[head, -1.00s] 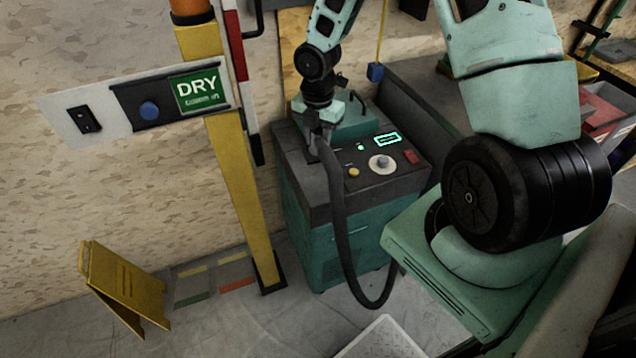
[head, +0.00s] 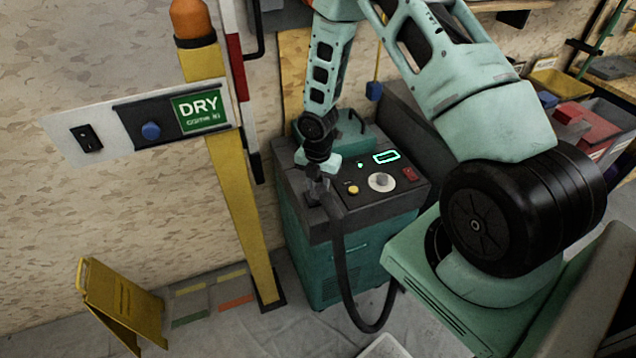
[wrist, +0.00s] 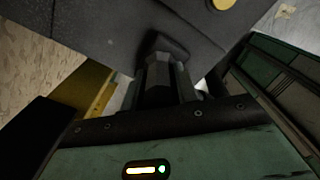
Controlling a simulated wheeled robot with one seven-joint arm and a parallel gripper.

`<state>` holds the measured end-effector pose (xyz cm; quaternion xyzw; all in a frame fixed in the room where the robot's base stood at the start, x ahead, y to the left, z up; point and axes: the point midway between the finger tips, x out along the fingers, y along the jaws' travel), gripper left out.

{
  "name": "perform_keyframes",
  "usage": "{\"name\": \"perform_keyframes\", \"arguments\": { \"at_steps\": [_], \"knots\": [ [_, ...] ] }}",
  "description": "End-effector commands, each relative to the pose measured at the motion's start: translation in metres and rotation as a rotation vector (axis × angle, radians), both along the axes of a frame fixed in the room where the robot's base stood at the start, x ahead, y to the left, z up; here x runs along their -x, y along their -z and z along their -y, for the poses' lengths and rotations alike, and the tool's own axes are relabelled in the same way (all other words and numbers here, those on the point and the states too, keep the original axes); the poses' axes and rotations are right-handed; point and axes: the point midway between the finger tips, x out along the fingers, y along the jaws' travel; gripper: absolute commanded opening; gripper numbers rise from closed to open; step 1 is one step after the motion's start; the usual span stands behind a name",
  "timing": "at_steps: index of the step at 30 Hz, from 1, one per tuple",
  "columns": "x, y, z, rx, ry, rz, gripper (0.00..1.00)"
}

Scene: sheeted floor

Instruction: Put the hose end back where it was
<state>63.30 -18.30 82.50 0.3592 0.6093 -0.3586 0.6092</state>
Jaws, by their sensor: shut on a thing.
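The dark grey hose (head: 345,270) hangs in a loop down the front of the teal machine (head: 335,265). Its upper end is at my gripper (head: 317,190), over the left part of the machine's dark top. My gripper is shut on the hose end, pointing down. In the wrist view, a dark hose end (wrist: 160,72) shows between the dark fingers, close to the machine's grey top (wrist: 95,28). Whether it is seated in a socket or only just above the surface I cannot tell; the gripper hides that spot.
The machine's panel has a yellow button (head: 352,188), a pale dial (head: 381,182) and a lit display (head: 386,156). A yellow post (head: 240,190) with a DRY sign (head: 200,110) stands left. A yellow folding floor sign (head: 122,308) stands lower left.

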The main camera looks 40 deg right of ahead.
Motion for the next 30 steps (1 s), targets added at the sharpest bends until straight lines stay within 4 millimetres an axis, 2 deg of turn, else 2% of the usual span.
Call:
{"name": "perform_keyframes", "arguments": {
  "at_steps": [7,8,9,10,17,21,26,30],
  "knots": [
    [0.000,0.004,0.000,0.000,0.001,0.000,0.00],
    [0.000,0.003,0.000,0.000,0.001,0.000,0.38],
    [0.000,0.003,0.000,0.000,0.001,0.000,0.49],
    [0.000,0.003,0.000,0.000,0.001,0.000,0.51],
    [0.000,0.002,0.000,0.000,0.001,0.000,0.51],
    [0.000,-0.004,0.000,0.000,0.001,0.001,0.51],
    [-0.001,-0.029,0.001,0.000,0.002,0.004,0.51],
    [-0.001,-0.060,0.001,0.000,0.003,0.004,0.51]
  ]
}}
